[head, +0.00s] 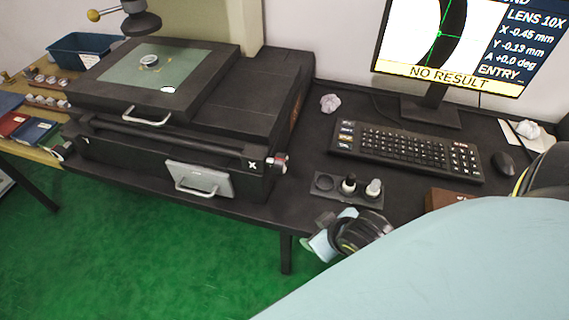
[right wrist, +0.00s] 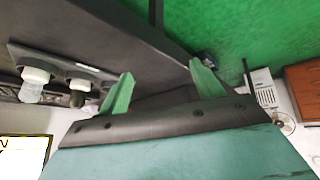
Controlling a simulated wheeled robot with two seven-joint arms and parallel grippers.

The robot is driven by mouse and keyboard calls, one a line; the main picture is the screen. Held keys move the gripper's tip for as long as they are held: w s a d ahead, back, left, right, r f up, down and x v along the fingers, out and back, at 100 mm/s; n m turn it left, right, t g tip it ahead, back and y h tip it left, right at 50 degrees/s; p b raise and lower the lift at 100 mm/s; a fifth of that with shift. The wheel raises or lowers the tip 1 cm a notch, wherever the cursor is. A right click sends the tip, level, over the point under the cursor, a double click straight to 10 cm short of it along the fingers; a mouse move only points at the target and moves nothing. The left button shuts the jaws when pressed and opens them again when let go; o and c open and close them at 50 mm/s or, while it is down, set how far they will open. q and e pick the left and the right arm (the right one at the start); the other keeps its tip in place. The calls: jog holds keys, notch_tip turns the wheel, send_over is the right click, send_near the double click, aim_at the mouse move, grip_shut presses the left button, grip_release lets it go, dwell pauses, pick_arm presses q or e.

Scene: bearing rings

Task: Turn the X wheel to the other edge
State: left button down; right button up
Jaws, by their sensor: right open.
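The X wheel (head: 279,163) is a small silver and red knob on the right end of the dark measuring stage's front, beside a white X mark. The stage (head: 205,83) carries a green glass plate (head: 183,75) with a metal bearing ring (head: 149,61) on it. My right gripper (head: 322,243) is at the table's front edge, below and to the right of the wheel and apart from it. In the right wrist view its two green fingers (right wrist: 163,88) are spread with nothing between them. My left gripper is out of view.
A monitor (head: 452,45) reads X -0.45 mm, Y -0.13 mm and NO RESULT. A keyboard (head: 408,148) and mouse (head: 503,163) lie to the right. A silver handle (head: 197,187) juts from the stage's front.

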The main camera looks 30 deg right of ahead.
aim_at(284, 163)
jog(key=w+d+t, duration=0.2)
jog(key=w+d+r+t, duration=0.1)
jog(key=w+d+t, duration=0.1)
jog(key=d, duration=0.1)
jog(key=shift+w+r+n, duration=0.1)
jog(key=shift+w+n, duration=0.2)
jog(key=w+d+r+t+y, duration=0.1)
jog(key=d+r+n+t+y, duration=0.1)
jog(key=shift+w+r+t+y, duration=0.25)
jog(key=shift+w+t+y, duration=0.1)
jog(key=shift+t+y, duration=0.05)
notch_tip(284, 163, up, 6)
jog(key=s+d+n+y, duration=0.1)
jog(key=s+n+y, duration=0.1)
jog(key=n+y, duration=0.45)
jog(key=w+a+y, duration=0.1)
jog(key=w+a, duration=0.1)
jog(key=w, duration=0.1)
jog(key=w+a+y+b, duration=0.1)
jog(key=w+a, duration=0.2)
jog(key=w+a+y+b, duration=0.1)
jog(key=w+a, duration=0.2)
jog(key=shift+w+a+r, duration=0.25)
jog(key=shift+w+r, duration=0.1)
jog(key=shift+r, duration=0.05)
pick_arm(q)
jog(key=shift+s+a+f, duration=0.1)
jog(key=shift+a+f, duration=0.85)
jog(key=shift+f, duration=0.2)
